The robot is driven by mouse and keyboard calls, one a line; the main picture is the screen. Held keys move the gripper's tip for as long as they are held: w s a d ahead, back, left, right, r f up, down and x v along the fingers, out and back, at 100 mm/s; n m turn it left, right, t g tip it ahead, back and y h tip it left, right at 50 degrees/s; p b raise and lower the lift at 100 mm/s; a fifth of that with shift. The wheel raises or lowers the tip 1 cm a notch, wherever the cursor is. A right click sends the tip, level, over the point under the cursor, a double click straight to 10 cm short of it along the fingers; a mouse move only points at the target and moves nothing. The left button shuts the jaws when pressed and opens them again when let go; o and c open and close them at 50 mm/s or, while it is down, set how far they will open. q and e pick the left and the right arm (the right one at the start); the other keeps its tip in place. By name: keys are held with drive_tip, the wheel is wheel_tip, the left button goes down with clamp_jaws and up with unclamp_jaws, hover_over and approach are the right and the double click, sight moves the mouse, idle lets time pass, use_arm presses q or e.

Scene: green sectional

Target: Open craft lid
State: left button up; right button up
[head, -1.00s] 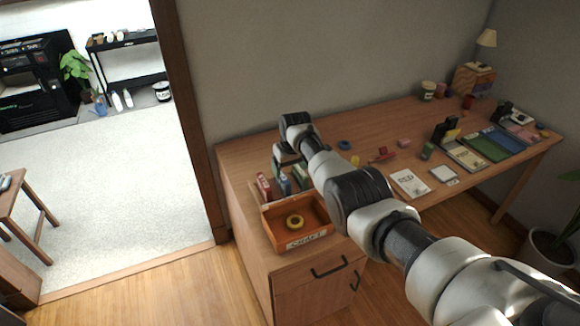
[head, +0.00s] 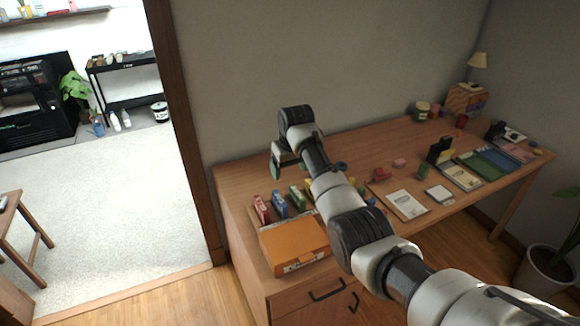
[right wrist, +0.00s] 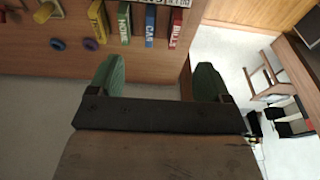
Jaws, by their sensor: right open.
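The craft box (head: 303,264) sits at the desk's near left corner with its label facing front. Its flat orange lid (head: 290,240) is shut, so the inside is hidden. My right gripper (head: 284,168) is open and empty, raised above the desk behind the box and the row of files. Its two green fingertips (right wrist: 158,80) stand wide apart in the right wrist view with nothing between them. I cannot clearly make out the lid in the right wrist view. My left gripper is not in view.
Upright red (head: 261,209), blue (head: 279,204) and green (head: 297,197) files stand just behind the box. The wooden desk (head: 237,188) also holds a notepad (head: 407,204) and trays further right. My right arm crosses over the desk's middle. A wall stands behind.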

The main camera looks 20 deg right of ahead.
drive_tip(key=shift+s+r, duration=0.1)
drive_tip(key=shift+r, duration=0.25)
